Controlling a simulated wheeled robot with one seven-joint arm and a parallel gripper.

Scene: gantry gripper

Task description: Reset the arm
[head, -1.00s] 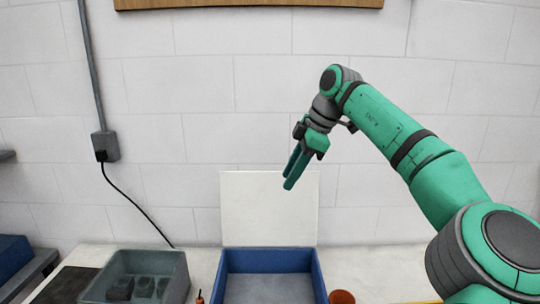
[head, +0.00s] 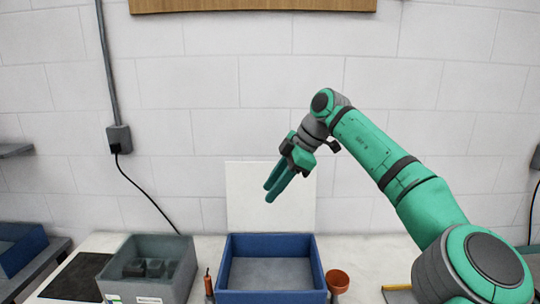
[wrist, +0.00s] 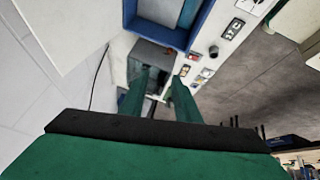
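My green arm reaches in from the right in the head view. My gripper (head: 277,189) hangs in the air above and behind the blue box, in front of the white upright panel (head: 270,195). Its two fingers point down and to the left, with a small gap between them. In the wrist view the fingers (wrist: 158,95) stand apart with nothing between them. The gripper touches nothing that I can see.
The blue box (head: 317,262) looks empty. A grey bin (head: 174,283) with dark blocks stands left of it. An orange pot (head: 337,280) and an orange-handled tool (head: 208,283) flank the box. A black cable (head: 143,199) runs down the wall.

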